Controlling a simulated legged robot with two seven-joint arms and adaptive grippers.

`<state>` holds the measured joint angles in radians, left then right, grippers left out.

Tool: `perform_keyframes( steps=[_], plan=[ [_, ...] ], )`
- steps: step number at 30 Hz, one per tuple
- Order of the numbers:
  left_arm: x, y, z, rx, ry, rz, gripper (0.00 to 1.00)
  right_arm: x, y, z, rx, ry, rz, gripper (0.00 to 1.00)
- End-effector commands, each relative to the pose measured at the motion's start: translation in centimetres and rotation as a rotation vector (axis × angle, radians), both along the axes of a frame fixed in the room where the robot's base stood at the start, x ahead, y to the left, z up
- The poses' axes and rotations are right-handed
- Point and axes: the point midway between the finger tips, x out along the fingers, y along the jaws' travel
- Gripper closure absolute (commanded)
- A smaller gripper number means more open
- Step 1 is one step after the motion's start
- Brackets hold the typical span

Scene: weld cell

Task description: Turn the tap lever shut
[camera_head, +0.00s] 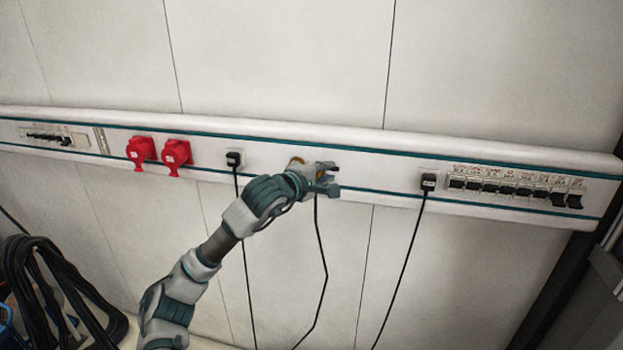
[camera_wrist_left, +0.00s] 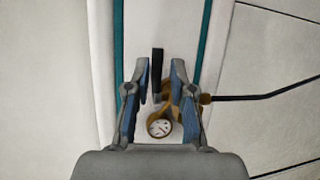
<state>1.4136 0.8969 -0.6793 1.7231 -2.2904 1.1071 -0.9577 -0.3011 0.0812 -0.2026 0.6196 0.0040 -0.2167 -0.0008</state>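The tap shows in the left wrist view as a brass body (camera_wrist_left: 178,113) with a round white gauge (camera_wrist_left: 159,127) at its lower end. Its dark lever (camera_wrist_left: 157,66) stands between my fingertips, lengthwise with the fingers. My left gripper (camera_wrist_left: 161,72) is open, one finger on each side of the lever, with small gaps seen on both sides. In the head view my left gripper (camera_head: 330,180) is at the wall rail, and only a bit of the brass tap (camera_head: 296,161) shows behind it. My right gripper is in neither view.
A white wall rail (camera_head: 385,165) with teal stripes carries two red sockets (camera_head: 176,153), black plugs (camera_head: 429,181) with hanging cables, and a row of switches (camera_head: 515,188) at right. A dark hose (camera_wrist_left: 250,98) leaves the tap. Coiled black cables (camera_head: 45,285) hang at lower left.

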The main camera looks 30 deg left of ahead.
Motion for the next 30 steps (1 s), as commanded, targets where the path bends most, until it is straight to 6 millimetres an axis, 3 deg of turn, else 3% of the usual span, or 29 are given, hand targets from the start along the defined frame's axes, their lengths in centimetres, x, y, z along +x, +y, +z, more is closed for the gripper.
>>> perform_keyframes(
  steps=[6, 12, 30],
  plan=[
    [-5.0, 1.0, 0.8, 0.001, -0.002, 0.002, 0.77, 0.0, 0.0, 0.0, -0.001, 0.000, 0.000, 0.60],
    [-7.9, 1.5, 1.2, -0.001, 0.002, 0.002, 0.77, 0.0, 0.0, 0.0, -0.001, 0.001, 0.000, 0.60],
    [-8.9, 1.4, 1.4, -0.001, 0.002, 0.001, 0.77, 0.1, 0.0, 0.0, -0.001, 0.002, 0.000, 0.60]
  ],
)
